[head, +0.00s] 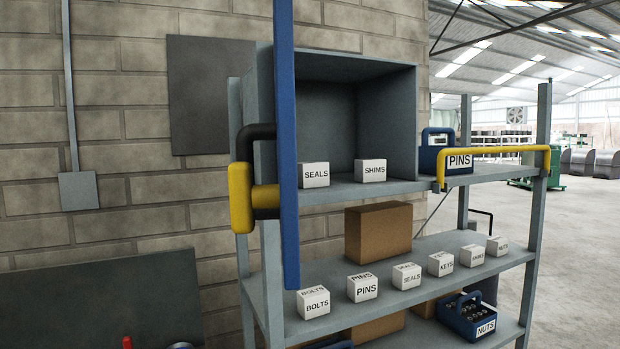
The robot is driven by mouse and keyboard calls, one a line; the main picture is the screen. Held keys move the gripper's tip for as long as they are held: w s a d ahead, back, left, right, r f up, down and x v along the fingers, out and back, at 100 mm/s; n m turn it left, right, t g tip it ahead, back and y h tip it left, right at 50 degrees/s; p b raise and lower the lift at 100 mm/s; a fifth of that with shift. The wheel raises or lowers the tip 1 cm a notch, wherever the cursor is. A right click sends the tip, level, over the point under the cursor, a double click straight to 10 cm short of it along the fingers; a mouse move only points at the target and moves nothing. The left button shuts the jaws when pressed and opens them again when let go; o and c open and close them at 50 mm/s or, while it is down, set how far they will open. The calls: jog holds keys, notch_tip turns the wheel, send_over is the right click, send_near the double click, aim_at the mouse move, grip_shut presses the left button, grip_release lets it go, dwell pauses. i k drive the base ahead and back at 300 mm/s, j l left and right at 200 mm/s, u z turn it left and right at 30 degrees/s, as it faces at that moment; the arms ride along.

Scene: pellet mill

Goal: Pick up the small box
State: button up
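Several small white labelled boxes stand on the grey shelving; the label alone does not tell which one is the small box. A SEALS box (314,175) and a SHIMS box (370,171) stand inside the open grey cabinet (345,67). Below, a row holds a BOLTS box (314,304), a PINS box (362,288), a second SEALS box (407,276), a KEYS box (440,264) and others farther right (472,251). The second SEALS box stands between PINS and KEYS. My gripper does not show in this view.
A blue upright panel (286,130) with a black and yellow handle (240,198) stands before the cabinet's left side. A yellow bar (495,150) crosses the upper shelf right, before a blue PINS tote (437,150). A brown carton (378,231) and blue NUTS tote (467,315) sit lower.

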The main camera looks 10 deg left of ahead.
aim_at(311, 174)
jog(key=z, duration=0.4)
jog(key=i+j+z, duration=0.1)
jog(key=z, duration=0.35)
jog(key=j+z, duration=0.15)
jog(key=z, duration=0.25)
jog(key=i+j+z, duration=0.1)
jog(key=z, duration=0.3)
jog(key=j+z, duration=0.1)
jog(key=z, duration=0.35)
jog(key=j+z, duration=0.1)
jog(key=z, duration=0.3)
jog(key=i+j+z, duration=0.15)
jog(key=j+z, duration=0.25)
jog(key=j, duration=0.25)
jog(key=j+z, duration=0.45)
jog(key=j, duration=0.15)
jog(key=j+u, duration=0.45)
jog(key=i+j+u, duration=0.2)
jog(key=j+u, duration=0.25)
jog(key=j, duration=0.05)
